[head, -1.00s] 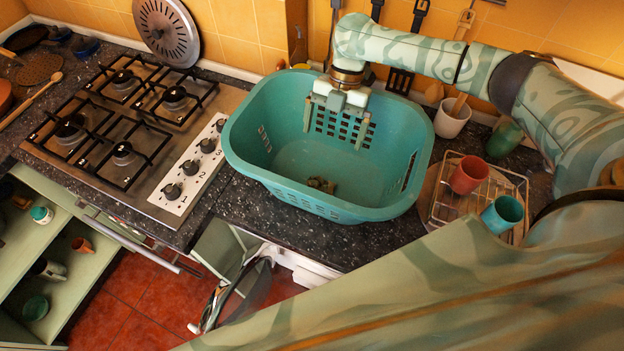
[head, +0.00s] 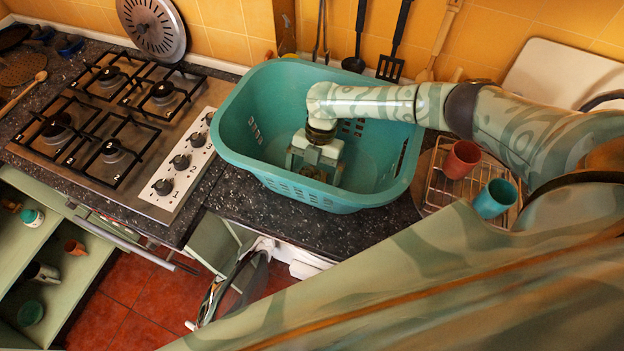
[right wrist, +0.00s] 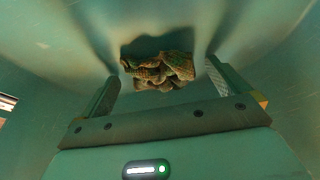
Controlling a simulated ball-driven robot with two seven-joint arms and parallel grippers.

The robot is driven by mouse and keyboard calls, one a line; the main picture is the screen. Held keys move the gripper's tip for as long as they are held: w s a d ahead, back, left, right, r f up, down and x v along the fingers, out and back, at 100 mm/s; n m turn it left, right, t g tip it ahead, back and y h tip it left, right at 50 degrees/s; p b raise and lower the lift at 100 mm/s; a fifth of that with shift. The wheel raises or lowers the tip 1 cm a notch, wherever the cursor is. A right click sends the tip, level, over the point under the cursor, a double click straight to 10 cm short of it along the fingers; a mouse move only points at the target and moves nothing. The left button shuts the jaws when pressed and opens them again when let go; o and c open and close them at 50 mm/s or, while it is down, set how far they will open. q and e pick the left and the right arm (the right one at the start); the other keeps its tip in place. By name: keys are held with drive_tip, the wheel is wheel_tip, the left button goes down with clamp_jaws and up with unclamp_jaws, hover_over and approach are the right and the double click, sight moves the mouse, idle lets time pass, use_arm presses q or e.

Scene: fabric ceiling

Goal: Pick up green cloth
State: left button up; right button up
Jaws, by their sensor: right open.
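The green cloth (right wrist: 158,70) is a small crumpled bundle with a green and brown pattern. It lies on the floor of the teal laundry basket (head: 255,110), which stands on the dark counter. My right gripper (head: 314,170) is inside the basket, pointing down at the cloth. In the right wrist view the open fingers (right wrist: 160,78) stand apart, with the cloth between and just beyond their tips. In the head view the gripper and basket wall mostly hide the cloth. I cannot tell whether the fingers touch it. My left gripper is not in view.
The basket walls surround my right gripper. A gas hob (head: 110,130) is left of the basket. A wire rack (head: 440,190) with a red cup (head: 462,159) and a teal cup (head: 494,199) is to its right. Utensils hang on the wall behind.

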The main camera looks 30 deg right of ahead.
drive_tip(key=c, duration=1.1)
